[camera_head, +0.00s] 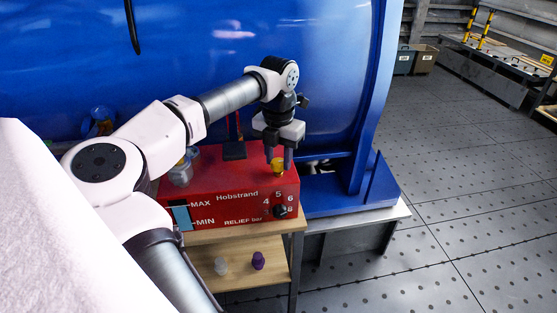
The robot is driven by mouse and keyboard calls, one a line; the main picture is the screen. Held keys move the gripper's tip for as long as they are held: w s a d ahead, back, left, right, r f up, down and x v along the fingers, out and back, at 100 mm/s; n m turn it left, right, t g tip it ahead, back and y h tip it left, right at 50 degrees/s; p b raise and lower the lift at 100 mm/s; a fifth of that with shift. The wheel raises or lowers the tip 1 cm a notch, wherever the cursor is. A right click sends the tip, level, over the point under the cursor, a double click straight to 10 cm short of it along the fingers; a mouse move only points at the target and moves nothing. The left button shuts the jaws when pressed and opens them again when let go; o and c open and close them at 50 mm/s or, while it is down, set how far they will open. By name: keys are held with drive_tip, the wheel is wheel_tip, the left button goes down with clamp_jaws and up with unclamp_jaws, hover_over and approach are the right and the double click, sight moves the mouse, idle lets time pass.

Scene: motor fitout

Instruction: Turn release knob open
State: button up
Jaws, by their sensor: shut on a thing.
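A red box (225,185) marked "Hobstrand", "MAX", "MIN" and "RELIEF bar" stands on a wooden stand. A small yellow knob (278,166) sits on its top near the right end. I take this to be the release knob, as I see no label naming it. My gripper (278,162) points down over the box's right end, with its fingers on either side of the yellow knob and shut on it. The knob's turn angle cannot be read. A black dial knob (281,212) is on the front face among pressure numbers.
A clear jar (181,174) and a black fitting (234,150) are on the box's left and back. A large blue tank (330,60) stands behind. The floor at right is clear.

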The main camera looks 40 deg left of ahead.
sight(279, 162)
drive_tip(key=n+b, duration=0.1)
drive_tip(key=n, duration=0.4)
drive_tip(key=shift+n+b, duration=0.3)
idle(0.4)
drive_tip(key=o, duration=1)
drive_tip(key=shift+c, duration=0.2)
drive_tip(key=shift+r, duration=0.1)
wheel_tip(279, 162, up, 14)
drive_tip(key=p, duration=1)
drive_tip(key=shift+f, duration=0.2)
